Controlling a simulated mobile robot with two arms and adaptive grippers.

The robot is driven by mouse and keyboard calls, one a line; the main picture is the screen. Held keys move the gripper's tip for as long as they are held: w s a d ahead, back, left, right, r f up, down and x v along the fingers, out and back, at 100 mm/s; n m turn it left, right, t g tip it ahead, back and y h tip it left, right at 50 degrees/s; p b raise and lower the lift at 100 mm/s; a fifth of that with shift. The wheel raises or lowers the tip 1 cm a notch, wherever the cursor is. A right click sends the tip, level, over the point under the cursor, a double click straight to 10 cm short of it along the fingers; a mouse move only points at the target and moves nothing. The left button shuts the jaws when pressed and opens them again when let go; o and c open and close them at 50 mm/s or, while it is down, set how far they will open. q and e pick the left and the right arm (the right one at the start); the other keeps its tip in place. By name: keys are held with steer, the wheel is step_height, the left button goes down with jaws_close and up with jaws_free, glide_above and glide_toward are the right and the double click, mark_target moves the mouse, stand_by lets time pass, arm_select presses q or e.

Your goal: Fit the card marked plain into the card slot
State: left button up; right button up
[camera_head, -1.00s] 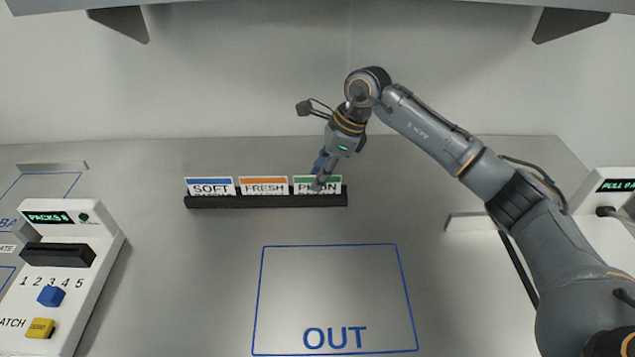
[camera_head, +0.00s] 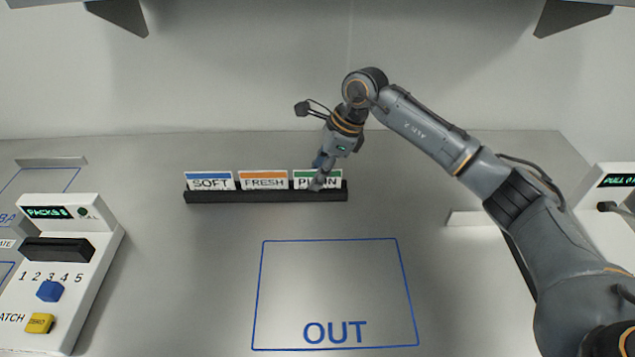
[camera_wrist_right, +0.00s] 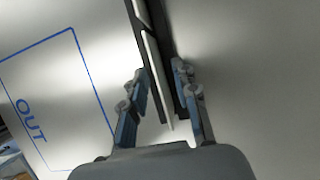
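The plain card (camera_head: 334,181), white with a green top band, stands upright in a black rack (camera_head: 265,197), at its right end. My right gripper (camera_head: 318,182) is over this card and hides part of its lettering. In the right wrist view, my right gripper (camera_wrist_right: 162,80) is open, with one finger on each side of a thin card edge (camera_wrist_right: 152,62) and the dark rack. Gaps show between fingers and card. A black bar-shaped part (camera_head: 57,250) sits on the white panel at the left; I cannot tell if it is the card slot. My left gripper is not in view.
The soft card (camera_head: 210,182) and the fresh card (camera_head: 263,181) stand in the same rack to the left. A blue outlined OUT area (camera_head: 330,290) is empty in front. The white panel (camera_head: 95,290) has a blue knob and a yellow button. Another white unit (camera_head: 610,190) stands at right.

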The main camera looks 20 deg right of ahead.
jaws_close()
stand_by(0.4)
